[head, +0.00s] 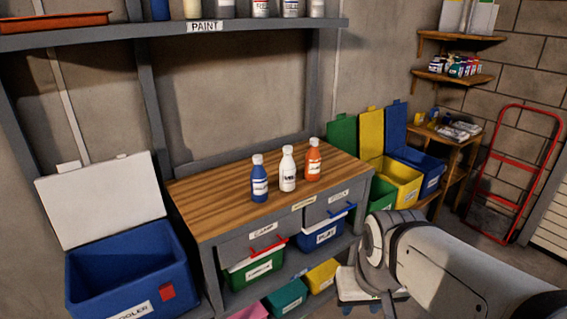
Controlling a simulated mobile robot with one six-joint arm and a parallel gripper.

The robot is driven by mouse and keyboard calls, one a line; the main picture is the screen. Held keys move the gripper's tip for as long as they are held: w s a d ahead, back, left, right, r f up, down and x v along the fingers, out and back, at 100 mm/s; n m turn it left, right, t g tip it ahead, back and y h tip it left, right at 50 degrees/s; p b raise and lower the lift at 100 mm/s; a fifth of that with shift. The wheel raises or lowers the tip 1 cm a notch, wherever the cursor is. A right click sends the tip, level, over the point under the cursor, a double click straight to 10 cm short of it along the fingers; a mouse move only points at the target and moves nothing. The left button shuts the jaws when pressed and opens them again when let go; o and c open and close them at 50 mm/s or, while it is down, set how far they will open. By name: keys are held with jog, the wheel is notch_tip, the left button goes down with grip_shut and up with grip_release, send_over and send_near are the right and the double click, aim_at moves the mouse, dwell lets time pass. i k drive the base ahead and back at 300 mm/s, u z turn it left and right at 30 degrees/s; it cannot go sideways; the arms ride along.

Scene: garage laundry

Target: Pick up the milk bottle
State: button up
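Three bottles stand upright in a row on the wooden top of the workbench (230,205). The white bottle (288,171), with a white cap and a dark-printed label, is in the middle and looks like the milk bottle. A blue bottle (259,181) with a white cap is to its left, and an orange bottle (313,162) is to its right and slightly farther back. All three are apart from one another. My arm shows at the lower right, off the bench's right end. No gripper fingers are visible, and nothing touches the white bottle.
An open blue cooler (130,270) with its lid up stands left of the bench. A paint shelf (170,32) overhangs the bench at the back. Open-lidded bins, including a yellow one (400,190), stand to the right. The wooden top around the bottles is clear.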

aim_at(287, 165)
jog(key=u, duration=0.05)
jog(key=i, duration=1.4)
jog(key=z, duration=0.1)
